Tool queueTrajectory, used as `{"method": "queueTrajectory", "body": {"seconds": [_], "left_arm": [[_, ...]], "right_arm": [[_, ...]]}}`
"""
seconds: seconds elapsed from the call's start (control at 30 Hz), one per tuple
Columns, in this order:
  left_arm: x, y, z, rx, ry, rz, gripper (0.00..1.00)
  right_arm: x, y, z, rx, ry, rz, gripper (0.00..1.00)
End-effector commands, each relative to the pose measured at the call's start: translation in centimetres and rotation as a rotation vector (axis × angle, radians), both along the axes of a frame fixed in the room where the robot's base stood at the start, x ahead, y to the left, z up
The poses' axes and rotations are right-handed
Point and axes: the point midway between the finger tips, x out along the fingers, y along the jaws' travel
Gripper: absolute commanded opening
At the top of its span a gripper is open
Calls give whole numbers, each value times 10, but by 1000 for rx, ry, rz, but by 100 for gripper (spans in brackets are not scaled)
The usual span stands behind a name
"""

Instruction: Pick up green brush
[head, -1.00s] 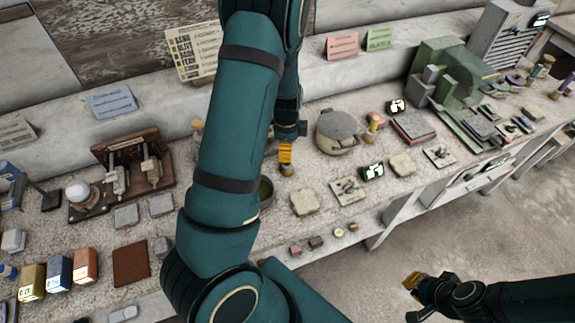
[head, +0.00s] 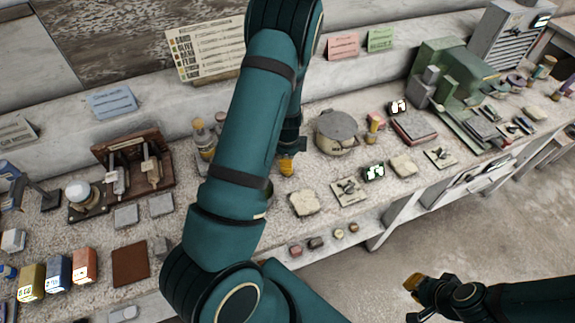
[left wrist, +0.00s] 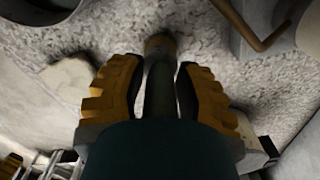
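My left gripper (head: 287,165) is low over the bench in the head view, partly behind my own arm. In the left wrist view its two yellow fingers (left wrist: 160,85) stand on either side of a dark green handle with a tan end, which looks like the green brush (left wrist: 160,75). The gap on each side of the handle is very small, and I cannot tell whether the fingers touch it. In the head view the brush is mostly hidden by the gripper and arm. My right gripper (head: 413,285) hangs over the floor, away from the bench, with nothing visible in it.
A round lidded pot (head: 338,130) stands just right of the left gripper. Pale square slabs (head: 304,203) lie nearer the front edge. Bottles (head: 203,138) stand to the left, behind the arm. A green machine (head: 450,75) is farther right.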

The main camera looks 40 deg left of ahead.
Motion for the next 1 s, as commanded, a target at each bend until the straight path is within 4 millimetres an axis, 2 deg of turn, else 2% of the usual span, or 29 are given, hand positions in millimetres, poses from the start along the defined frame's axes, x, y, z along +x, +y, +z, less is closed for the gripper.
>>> {"method": "queueTrajectory", "body": {"seconds": [0.03,0.07,0.47,0.57,0.8,1.0], "left_arm": [[0,0,0,0,0,0,10],[0,0,0,0,0,0,0],[1,0,5,0,-2,-1,0],[2,0,18,1,-4,-2,0],[1,0,65,0,-5,-2,0],[1,0,92,0,-2,-2,0]], "right_arm": [[0,0,0,0,0,0,0],[0,0,0,0,0,0,0],[0,0,1,0,0,0,0],[0,0,2,0,0,0,0],[0,0,7,1,0,0,0],[0,-1,9,2,0,0,0]]}}
